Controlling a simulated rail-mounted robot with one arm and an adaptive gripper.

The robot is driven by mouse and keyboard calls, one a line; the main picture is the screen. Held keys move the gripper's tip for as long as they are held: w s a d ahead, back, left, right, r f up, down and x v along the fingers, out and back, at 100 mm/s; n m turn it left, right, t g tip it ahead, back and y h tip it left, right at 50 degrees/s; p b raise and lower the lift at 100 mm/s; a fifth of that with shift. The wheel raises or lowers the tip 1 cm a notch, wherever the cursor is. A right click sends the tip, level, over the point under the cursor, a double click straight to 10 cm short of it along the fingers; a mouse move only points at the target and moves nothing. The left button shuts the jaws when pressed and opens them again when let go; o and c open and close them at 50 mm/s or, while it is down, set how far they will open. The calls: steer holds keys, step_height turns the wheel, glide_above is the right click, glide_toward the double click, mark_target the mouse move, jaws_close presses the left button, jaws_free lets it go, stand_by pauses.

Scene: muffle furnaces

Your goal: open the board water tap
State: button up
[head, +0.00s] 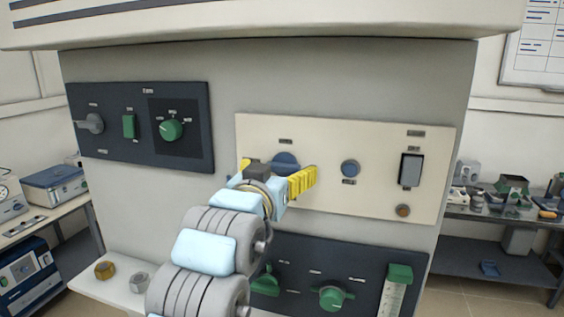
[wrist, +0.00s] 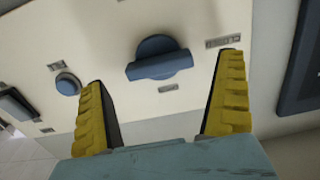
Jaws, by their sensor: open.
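A blue rotary tap handle (head: 286,159) is mounted on the beige panel (head: 330,132), left of its middle. The labels are too small to read, so I cannot confirm that it is the board water tap. My gripper (head: 274,173) is open and empty in front of it, with yellow ridged fingers. In the wrist view the tap handle (wrist: 158,58) shows a round base and a straight grip bar, nearly level in the picture. It lies ahead, between the lines of the two fingers (wrist: 163,72), with neither finger visibly touching it. My arm hides part of the panel's lower left.
A smaller blue button (head: 350,168), a dark rocker switch (head: 411,170) and an orange-brown button (head: 403,211) share the beige panel. A dark panel (head: 185,105) with green controls is at upper left. Another dark panel (head: 300,250) with green handles is below my gripper.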

steer(key=shift+x, duration=1.2)
steer(key=c, duration=1.2)
